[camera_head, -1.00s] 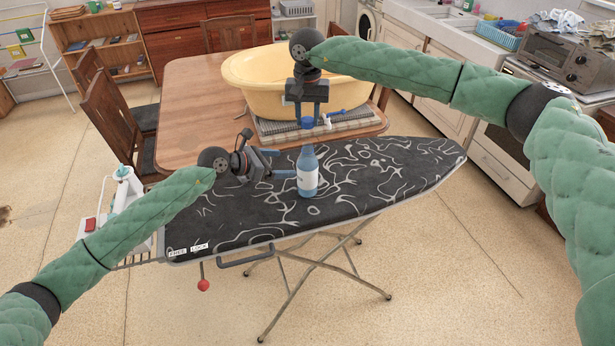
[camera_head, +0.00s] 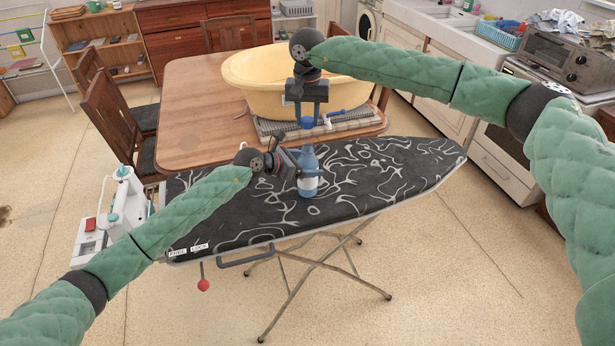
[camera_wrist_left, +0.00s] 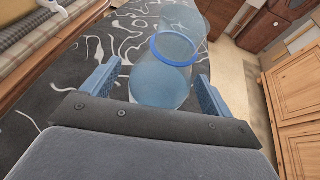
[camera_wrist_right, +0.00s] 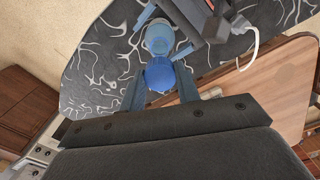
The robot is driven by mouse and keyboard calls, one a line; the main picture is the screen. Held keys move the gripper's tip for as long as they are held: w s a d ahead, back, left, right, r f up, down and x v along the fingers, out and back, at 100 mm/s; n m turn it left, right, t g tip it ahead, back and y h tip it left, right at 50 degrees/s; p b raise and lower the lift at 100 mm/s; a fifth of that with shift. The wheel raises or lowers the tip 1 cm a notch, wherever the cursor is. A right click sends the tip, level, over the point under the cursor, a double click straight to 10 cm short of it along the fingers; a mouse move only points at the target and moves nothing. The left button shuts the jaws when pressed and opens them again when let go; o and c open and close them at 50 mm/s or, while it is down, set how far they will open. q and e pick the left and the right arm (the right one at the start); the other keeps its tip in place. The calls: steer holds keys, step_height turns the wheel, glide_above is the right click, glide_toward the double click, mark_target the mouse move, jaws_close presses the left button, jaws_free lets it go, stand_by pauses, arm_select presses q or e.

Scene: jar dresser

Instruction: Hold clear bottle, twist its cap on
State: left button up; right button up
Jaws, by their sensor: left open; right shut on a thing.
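The clear, bluish bottle (camera_head: 308,182) stands upright on the dark patterned ironing board. It also shows in the left wrist view (camera_wrist_left: 160,85) and the right wrist view (camera_wrist_right: 160,36). My left gripper (camera_head: 303,172) is open, its fingers on either side of the bottle's body, with small gaps in the left wrist view. My right gripper (camera_head: 308,118) points down above the bottle, shut on the blue cap (camera_wrist_right: 160,74). In the head view the cap is above the bottle mouth and apart from it. The left gripper partly hides the bottle in the head view.
The ironing board (camera_head: 400,170) is bare right of the bottle. A wooden table (camera_head: 195,110) behind it holds a yellow tub (camera_head: 260,85) and a folded striped cloth (camera_head: 350,124).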

mark_target(308, 144)
arm_select(q)
steer(key=shift+x, duration=1.1)
steer(key=c, duration=1.5)
arm_select(e)
steer(key=shift+f, duration=2.4)
steer(key=shift+f, duration=0.15)
steer(key=shift+f, duration=0.8)
steer(key=shift+f, duration=0.5)
